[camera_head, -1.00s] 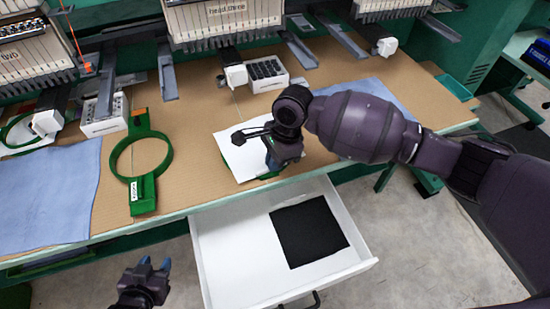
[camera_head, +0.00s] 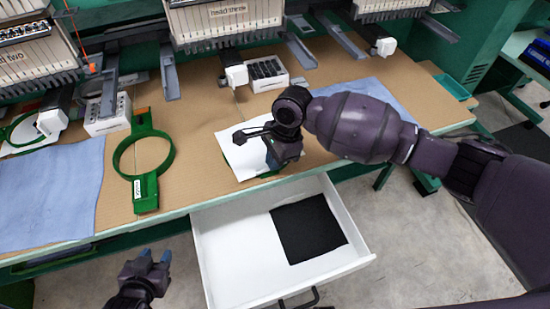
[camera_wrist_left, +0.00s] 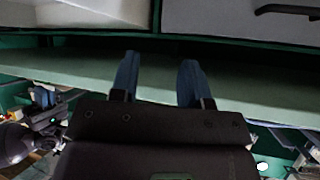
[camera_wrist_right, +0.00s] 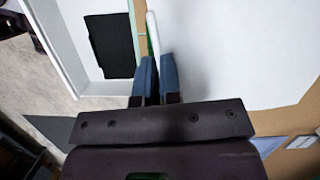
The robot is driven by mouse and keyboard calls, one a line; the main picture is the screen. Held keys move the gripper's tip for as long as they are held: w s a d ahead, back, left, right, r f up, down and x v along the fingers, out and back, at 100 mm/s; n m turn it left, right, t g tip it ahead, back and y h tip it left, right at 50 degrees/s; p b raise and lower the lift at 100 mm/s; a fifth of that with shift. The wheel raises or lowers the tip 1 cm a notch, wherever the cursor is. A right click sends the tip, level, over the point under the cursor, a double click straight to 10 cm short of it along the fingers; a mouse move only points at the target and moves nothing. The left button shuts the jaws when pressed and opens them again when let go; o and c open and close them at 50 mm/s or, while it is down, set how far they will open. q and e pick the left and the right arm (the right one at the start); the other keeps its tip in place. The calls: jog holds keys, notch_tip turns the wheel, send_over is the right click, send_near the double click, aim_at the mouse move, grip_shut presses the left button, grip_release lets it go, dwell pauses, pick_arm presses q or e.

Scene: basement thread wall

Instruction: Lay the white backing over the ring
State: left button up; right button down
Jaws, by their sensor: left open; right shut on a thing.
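The white backing (camera_head: 236,155) is a sheet at the table's front edge, partly hidden by my right gripper (camera_head: 268,165). My right gripper is shut on the sheet's near edge; the sheet also fills much of the right wrist view (camera_wrist_right: 230,50). Green bits show at the sheet's left and lower edges, so something green lies under it; its shape is hidden. An empty green ring (camera_head: 117,158) with a tabbed handle lies flat on the table, left of the sheet. My left gripper (camera_head: 155,257) is open and empty, low in front of the table.
An open white drawer (camera_head: 235,255) with a black square (camera_head: 308,229) juts out below the table. Blue cloths lie left (camera_head: 50,195) and right (camera_head: 378,92). White thread boxes (camera_head: 268,72) and machine heads line the back. Brown tabletop (camera_head: 195,130) is clear between ring and sheet.

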jog(key=c, duration=1.2)
grip_release()
jog(key=shift+r, duration=0.35)
jog(key=shift+p+v, duration=1.1)
jog(key=shift+v, duration=3.95)
